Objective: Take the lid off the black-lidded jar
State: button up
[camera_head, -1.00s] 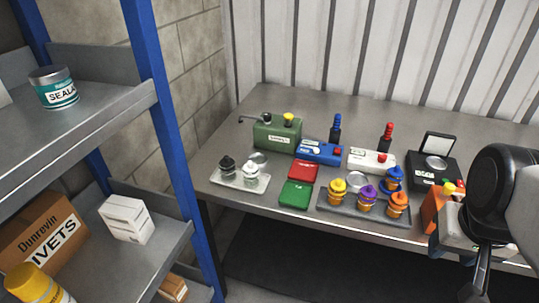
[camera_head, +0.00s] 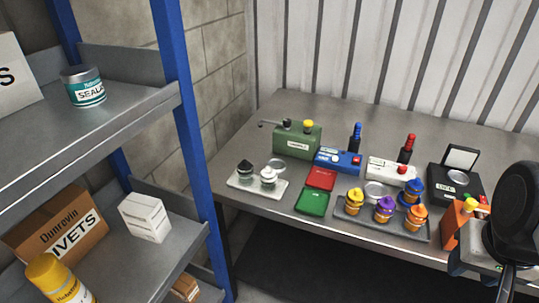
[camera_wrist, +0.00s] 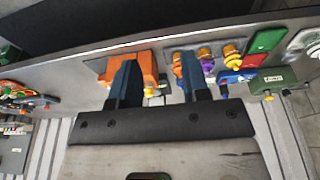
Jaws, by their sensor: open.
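The black-lidded jar (camera_head: 245,173) stands upright on a pale tray (camera_head: 238,185) at the left end of the workbench. The black lid sits on top of it. A similar white-lidded jar (camera_head: 267,179) stands to its right on the same tray. My gripper (camera_wrist: 158,75) is open and empty, with its two dark fingers apart in the wrist view. In the head view it is at the lower right edge, far from the jar and partly cut off. The wrist view catches only part of the pale tray at its right edge.
A grey tray (camera_head: 345,213) with several colour-lidded jars and an orange box (camera_head: 456,222) lie between my gripper and the black-lidded jar. Red (camera_head: 321,178) and green (camera_head: 312,202) pads lie right of the pale tray. A blue-posted shelf (camera_head: 188,140) stands at the left.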

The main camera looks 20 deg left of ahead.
jog(key=shift+o, duration=0.3)
dwell(0.5)
jog(key=w+a+r+n+g, duration=0.1)
jog(key=w+a+r+n, duration=0.2)
jog(key=w+a+n, duration=1.35)
jog(key=w+a+f+n, duration=0.2)
jog(key=w+a+f, duration=0.1)
jog(key=a, duration=0.9)
jog(key=w+a+f+n+g, duration=0.1)
jog(key=w+a+f, duration=0.1)
jog(key=a, duration=1)
jog(key=w+a+f+n, duration=0.2)
jog(key=w+a, duration=0.3)
jog(key=a, duration=0.7)
jog(key=shift+f+n+g, duration=0.3)
jog(key=shift+f+n, duration=0.05)
jog(key=shift+f, duration=0.45)
jog(key=shift+a+f, duration=0.15)
jog(key=shift+a, duration=0.3)
jog(key=shift+f, duration=0.1)
